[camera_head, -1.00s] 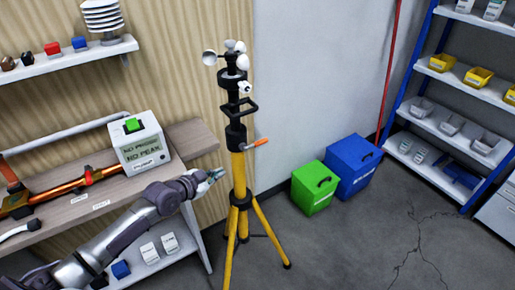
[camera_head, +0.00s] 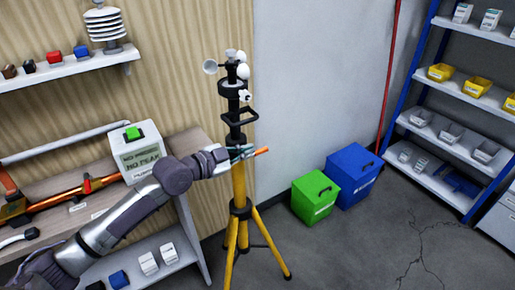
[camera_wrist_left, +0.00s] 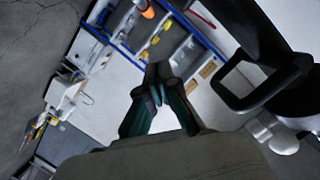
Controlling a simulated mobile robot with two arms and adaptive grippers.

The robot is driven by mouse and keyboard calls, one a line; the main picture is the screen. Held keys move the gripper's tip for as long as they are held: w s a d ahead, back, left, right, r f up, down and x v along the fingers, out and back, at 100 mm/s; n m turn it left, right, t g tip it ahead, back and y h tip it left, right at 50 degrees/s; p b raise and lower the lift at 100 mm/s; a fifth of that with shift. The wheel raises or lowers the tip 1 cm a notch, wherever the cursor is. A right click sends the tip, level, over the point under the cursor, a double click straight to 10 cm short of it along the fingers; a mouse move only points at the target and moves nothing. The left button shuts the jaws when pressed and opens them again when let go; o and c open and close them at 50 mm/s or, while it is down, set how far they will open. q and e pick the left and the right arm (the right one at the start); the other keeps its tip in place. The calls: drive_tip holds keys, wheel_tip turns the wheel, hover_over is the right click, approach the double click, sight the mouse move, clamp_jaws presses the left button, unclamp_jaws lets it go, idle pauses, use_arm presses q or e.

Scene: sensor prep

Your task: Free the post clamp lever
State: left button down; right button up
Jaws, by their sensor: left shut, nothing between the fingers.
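A yellow tripod post (camera_head: 239,180) with a black upper section stands right of the bench. My right gripper is not seen.
A display box (camera_head: 139,153) with a green button stands on the bench. Green (camera_head: 313,197) and blue (camera_head: 353,175) boxes sit on the floor right of the tripod. A blue-framed shelf (camera_head: 430,150) is at the right. The floor between is free.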

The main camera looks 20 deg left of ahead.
use_arm(q)
drive_tip(key=w+d+f, duration=0.1)
drive_tip(key=w+f, duration=0.3)
drive_tip(key=w, duration=0.2)
drive_tip(key=shift+w+f, duration=0.3)
drive_tip(key=shift+d, duration=0.15)
drive_tip(key=shift+r, duration=0.1)
